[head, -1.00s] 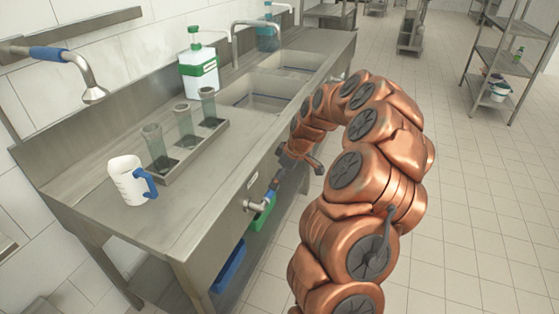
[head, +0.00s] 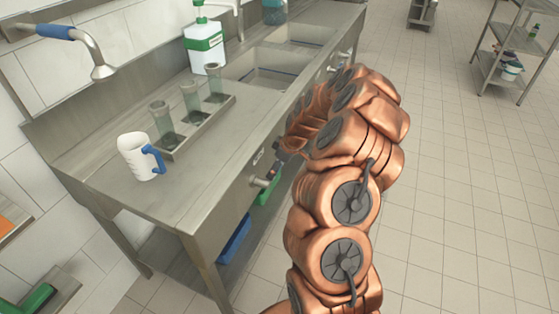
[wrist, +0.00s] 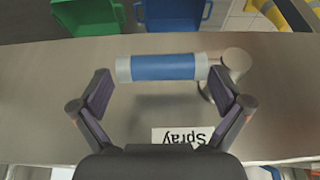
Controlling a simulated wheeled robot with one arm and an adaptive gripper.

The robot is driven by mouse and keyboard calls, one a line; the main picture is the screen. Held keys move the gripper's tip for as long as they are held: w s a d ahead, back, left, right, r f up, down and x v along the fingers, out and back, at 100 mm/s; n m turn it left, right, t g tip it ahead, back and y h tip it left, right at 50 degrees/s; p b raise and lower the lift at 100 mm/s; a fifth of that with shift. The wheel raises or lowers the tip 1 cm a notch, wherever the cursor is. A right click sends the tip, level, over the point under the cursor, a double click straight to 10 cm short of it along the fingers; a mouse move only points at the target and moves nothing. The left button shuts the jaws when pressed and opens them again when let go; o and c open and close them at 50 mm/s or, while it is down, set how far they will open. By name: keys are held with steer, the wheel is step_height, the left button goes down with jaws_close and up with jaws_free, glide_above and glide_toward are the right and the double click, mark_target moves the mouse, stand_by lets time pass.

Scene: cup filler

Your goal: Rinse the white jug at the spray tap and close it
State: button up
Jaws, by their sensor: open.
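The white jug (head: 138,160) with a blue handle stands upright on the counter's left end in the head view. The spray tap (head: 90,55), with a blue grip, hangs from the wall on the left, above and behind the jug. In the wrist view, a blue valve handle (wrist: 165,67) with pale ends lies crosswise between my fingers, by an upside-down "Spray" label (wrist: 182,136). My gripper (wrist: 160,94) is open, one finger near each end of the handle. Contact cannot be told. My arm partly hides the gripper in the head view.
A tray with several murky glasses (head: 190,95) stands behind the jug. A green-and-white bottle (head: 204,45) is near the sinks (head: 270,78). The tiled floor to the right is open up to a shelf rack (head: 490,70).

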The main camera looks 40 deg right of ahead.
steer(key=shift+f, duration=0.1)
steer(key=c, duration=1.1)
steer(key=shift+w+d+f+b, duration=0.15)
steer(key=shift+f+b, duration=0.15)
steer(key=shift+b, duration=0.4)
steer(key=shift+f+g+y+b, duration=0.5)
steer(key=shift+y+b, duration=0.2)
steer(key=shift+b, duration=0.5)
steer(key=shift+f+b, duration=0.1)
steer(key=shift+b, duration=0.3)
steer(key=shift+f+m+g+y+b, duration=0.3)
steer(key=shift+f+y+b, duration=0.1)
steer(key=shift+b, duration=0.4)
steer(key=shift+r+y+b, duration=0.2)
steer(key=shift+y+b, duration=0.1)
steer(key=shift+b, duration=0.05)
steer(key=shift+f, duration=0.1)
